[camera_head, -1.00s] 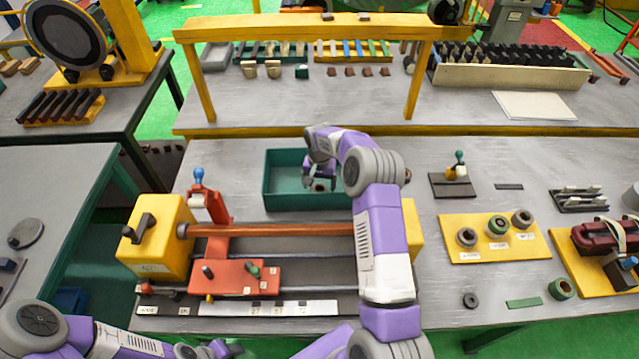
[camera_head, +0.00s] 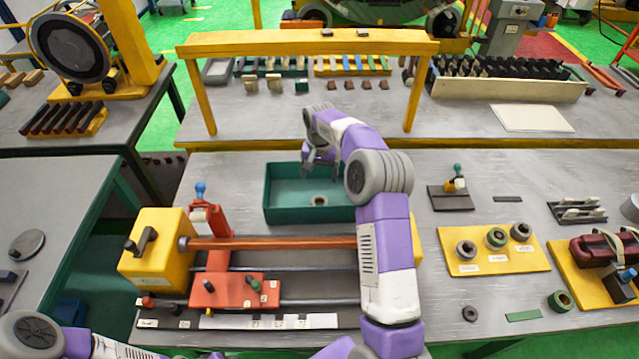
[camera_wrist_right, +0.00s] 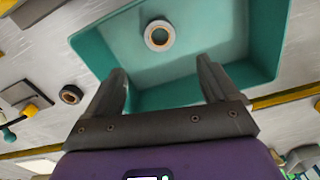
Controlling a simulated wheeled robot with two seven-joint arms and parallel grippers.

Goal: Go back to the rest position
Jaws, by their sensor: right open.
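My right gripper (camera_head: 318,168) hangs above the green tray (camera_head: 268,190), with its arm coming up from the lower right. In the right wrist view the right gripper (camera_wrist_right: 160,90) has its two fingers spread wide and nothing between them. A small ring (camera_head: 319,200) with a pale rim lies on the tray floor; it also shows in the right wrist view (camera_wrist_right: 159,36), beyond the fingertips and apart from them. My left arm shows only in part at the lower left edge, and its gripper is out of the frame.
The winding fixture with a yellow block (camera_head: 160,262) and red carriage (camera_head: 235,290) stands in front of the tray. A yellow plate (camera_head: 480,265) with several rings lies to the right. A yellow frame (camera_head: 300,42) spans the back bench.

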